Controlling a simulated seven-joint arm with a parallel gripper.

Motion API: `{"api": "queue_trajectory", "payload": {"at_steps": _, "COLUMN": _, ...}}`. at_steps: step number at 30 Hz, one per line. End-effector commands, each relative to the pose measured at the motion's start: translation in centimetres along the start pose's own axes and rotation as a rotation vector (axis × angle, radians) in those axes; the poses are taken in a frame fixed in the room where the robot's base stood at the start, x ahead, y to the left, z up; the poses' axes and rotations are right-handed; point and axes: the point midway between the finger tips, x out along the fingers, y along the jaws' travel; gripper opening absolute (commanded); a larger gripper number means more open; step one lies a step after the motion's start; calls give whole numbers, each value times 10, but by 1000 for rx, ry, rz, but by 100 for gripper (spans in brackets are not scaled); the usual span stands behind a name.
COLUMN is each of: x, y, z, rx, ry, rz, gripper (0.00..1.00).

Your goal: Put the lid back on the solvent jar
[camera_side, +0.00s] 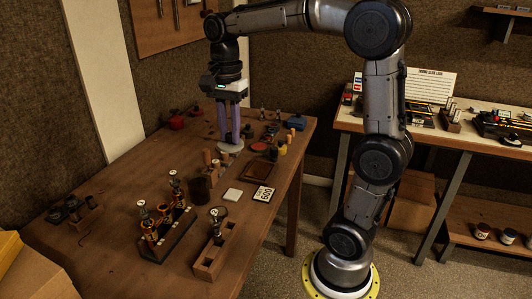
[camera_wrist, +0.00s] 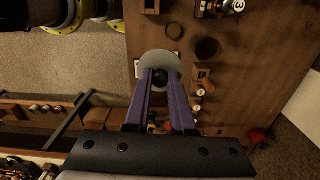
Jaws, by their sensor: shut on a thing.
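My gripper (camera_side: 229,138) has long purple fingers pointing down and is shut on the lid. The lid is a pale grey disc (camera_side: 230,147), held roughly level above the table. In the wrist view the lid (camera_wrist: 160,64) shows at the fingertips (camera_wrist: 161,78), with a dark knob between them. The solvent jar seems to be the dark brown cylinder (camera_side: 199,190), upright on the table. In the wrist view its dark round top (camera_wrist: 207,48) shows to the right of the lid, apart from it. The jar has no lid on it.
A valve rack (camera_side: 167,237) and a wooden block (camera_side: 216,252) stand nearer the front. Wooden pegs (camera_side: 207,158) stand close to the jar.

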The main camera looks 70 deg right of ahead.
Motion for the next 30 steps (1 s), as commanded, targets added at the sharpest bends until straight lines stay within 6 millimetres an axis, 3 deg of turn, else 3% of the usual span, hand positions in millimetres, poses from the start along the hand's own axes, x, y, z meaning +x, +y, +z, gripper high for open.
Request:
{"api": "queue_trajectory", "payload": {"at_steps": 1, "x": 2, "y": -20, "z": -2, "rx": -4, "ry": -1, "rz": 4, "gripper": 0}}
{"api": "queue_trajectory", "payload": {"at_steps": 6, "x": 12, "y": -72, "z": -3, "rx": -21, "ry": -1, "rz": 3, "gripper": 0}}
{"api": "queue_trajectory", "payload": {"at_steps": 11, "x": 32, "y": -104, "z": -1, "rx": -42, "ry": -1, "rz": 3, "gripper": 0}}
{"api": "queue_trajectory", "payload": {"at_steps": 30, "x": 84, "y": -109, "z": 4, "rx": -55, "ry": 0, "rz": 2, "gripper": 0}}
